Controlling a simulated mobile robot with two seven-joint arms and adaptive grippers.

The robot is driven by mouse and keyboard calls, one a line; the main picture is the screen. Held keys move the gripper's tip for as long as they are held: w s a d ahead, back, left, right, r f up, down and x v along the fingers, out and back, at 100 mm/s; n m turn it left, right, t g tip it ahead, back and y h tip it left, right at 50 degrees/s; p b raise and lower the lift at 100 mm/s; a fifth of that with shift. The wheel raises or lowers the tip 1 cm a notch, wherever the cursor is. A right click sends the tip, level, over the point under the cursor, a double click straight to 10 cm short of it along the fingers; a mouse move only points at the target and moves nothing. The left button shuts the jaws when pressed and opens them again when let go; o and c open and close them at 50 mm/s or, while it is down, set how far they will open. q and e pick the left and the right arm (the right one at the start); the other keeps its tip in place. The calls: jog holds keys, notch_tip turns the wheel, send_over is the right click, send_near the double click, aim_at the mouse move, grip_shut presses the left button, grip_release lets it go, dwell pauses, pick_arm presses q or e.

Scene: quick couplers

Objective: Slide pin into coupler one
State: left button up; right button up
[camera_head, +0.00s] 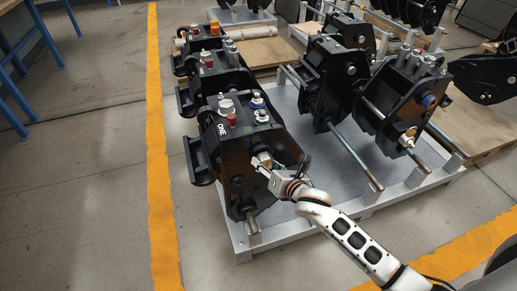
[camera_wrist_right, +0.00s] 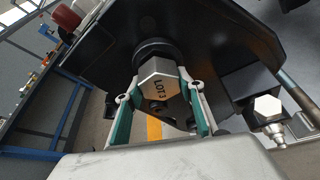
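Coupler one (camera_head: 245,150) is a black block marked "ONE" at the front left of the grey pallet (camera_head: 290,215). My right gripper (camera_head: 270,170) is at its right-hand side plate. Behind the head is a dark round collar (camera_wrist_right: 153,50) against the coupler plate. The pin's shaft is hidden, so I cannot tell how deep it sits. My left gripper is not in view.
More black couplers stand behind coupler one (camera_head: 215,80) and on the pallet's right half (camera_head: 400,100). Bare rods (camera_head: 355,160) stick out toward the front. A hex-headed fitting (camera_wrist_right: 267,108) is to the right in the wrist view.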

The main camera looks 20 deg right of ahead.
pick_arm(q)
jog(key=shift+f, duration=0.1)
pick_arm(e)
grip_shut()
jog(key=shift+r, duration=0.2)
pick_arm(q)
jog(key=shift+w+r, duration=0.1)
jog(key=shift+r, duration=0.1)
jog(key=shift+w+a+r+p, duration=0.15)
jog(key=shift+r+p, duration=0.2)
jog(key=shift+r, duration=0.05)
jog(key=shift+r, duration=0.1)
pick_arm(e)
jog(key=shift+w+d+r+p, duration=0.1)
jog(key=shift+r+p, duration=0.05)
jog(key=shift+p, duration=0.15)
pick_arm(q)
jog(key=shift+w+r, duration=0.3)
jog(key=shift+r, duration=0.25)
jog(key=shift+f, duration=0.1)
